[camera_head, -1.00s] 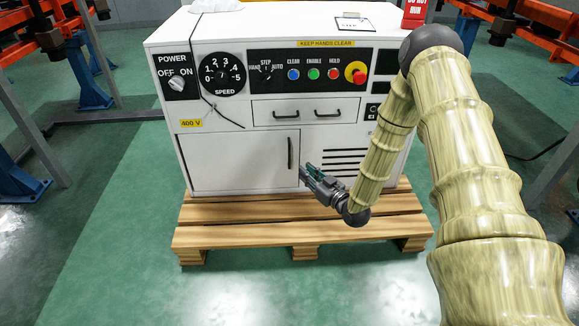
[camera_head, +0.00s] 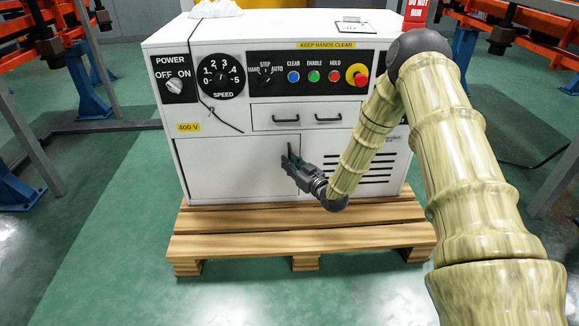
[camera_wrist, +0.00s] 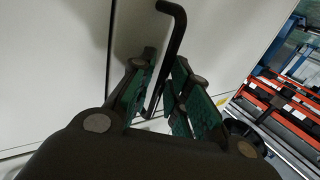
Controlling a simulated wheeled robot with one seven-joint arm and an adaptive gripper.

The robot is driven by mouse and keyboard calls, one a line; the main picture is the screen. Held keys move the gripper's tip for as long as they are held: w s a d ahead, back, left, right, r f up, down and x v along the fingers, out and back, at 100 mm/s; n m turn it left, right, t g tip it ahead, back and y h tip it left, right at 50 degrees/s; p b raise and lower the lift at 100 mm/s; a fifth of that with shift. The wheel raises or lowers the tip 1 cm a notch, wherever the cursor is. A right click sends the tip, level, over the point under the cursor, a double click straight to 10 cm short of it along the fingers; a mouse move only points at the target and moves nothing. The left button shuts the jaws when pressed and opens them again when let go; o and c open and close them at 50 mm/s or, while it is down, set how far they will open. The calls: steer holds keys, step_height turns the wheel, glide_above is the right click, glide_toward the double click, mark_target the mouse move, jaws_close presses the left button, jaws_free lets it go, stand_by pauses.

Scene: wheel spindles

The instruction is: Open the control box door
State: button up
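The control box (camera_head: 160,45) is a white cabinet on a wooden pallet. Its door (camera_head: 235,168) is at the lower left of the front and looks shut. The door's black upright bar handle shows in the wrist view (camera_wrist: 172,50). My gripper (camera_head: 292,160) is at the handle, on the door's right side. In the wrist view my gripper (camera_wrist: 158,98) has its green-padded fingers apart on either side of the handle. The handle's lower part runs between the fingers. In the head view my gripper mostly hides the handle. I cannot tell whether a finger touches it.
A control panel (camera_head: 310,72) with knobs and buttons runs across the top. The pallet (camera_head: 240,245) juts out in front of the box. Green floor is clear at the left front.

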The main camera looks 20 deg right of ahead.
steer(key=shift+w+a, duration=0.1)
steer(key=shift+w, duration=0.15)
jaws_close()
steer(key=shift+s+a, duration=0.1)
